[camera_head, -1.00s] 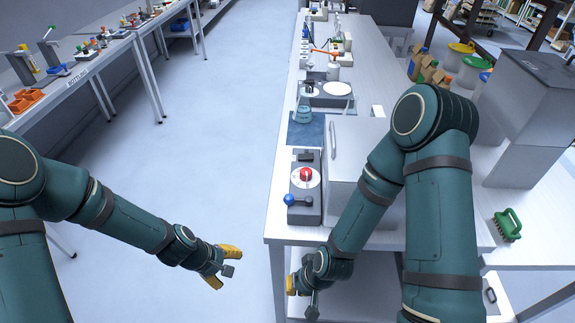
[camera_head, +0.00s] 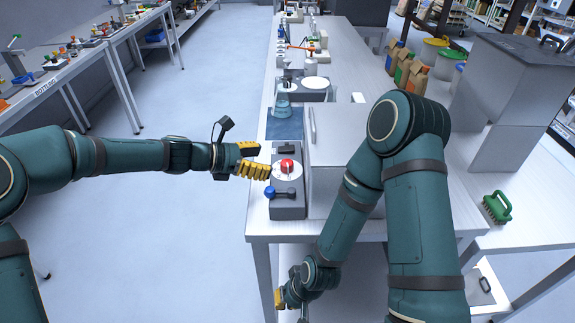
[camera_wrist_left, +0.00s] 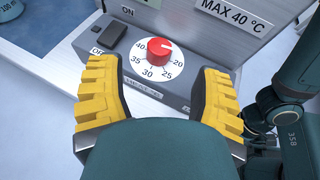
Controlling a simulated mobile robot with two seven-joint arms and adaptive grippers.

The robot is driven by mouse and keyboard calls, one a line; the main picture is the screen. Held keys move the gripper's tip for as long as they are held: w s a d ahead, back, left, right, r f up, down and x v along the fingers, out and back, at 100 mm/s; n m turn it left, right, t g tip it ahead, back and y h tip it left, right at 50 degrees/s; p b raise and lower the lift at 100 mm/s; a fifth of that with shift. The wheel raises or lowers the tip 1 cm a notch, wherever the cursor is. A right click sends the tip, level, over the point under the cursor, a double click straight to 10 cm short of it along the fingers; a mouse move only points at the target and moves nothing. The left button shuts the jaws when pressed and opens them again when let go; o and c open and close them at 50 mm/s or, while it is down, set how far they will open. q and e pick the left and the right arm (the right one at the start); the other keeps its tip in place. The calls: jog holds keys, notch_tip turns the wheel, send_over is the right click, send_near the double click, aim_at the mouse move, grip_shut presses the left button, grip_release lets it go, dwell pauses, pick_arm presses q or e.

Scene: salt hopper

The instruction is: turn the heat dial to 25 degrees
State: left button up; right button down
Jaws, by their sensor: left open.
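The heat dial is a red knob (camera_head: 287,166) on a white disc, on top of a grey control box (camera_head: 288,211) at the bench's left edge. In the left wrist view the red knob (camera_wrist_left: 159,50) sits amid numbers 20 to 40, with 25 at lower right. A small pale mark shows on the knob's right side; its exact reading is unclear. My left gripper (camera_head: 260,160) is open just left of the dial. Its yellow fingers (camera_wrist_left: 160,78) stand either side of the dial, apart from the knob. My right gripper (camera_head: 280,298) is low by the bench front, partly hidden.
A blue-knobbed lever (camera_head: 270,191) is in front of the dial on the box. A black switch (camera_wrist_left: 111,36) marked ON and OFF is left of the knob. A metal cabinet (camera_head: 335,175) labelled MAX 40 °C stands directly right. A flask (camera_head: 282,106) stands behind on a blue mat.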

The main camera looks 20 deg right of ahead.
aim_at(286, 163)
pick_arm(q)
jog(key=b+x, duration=0.1)
jog(key=x, duration=0.7)
jog(key=shift+a, duration=0.1)
grip_shut()
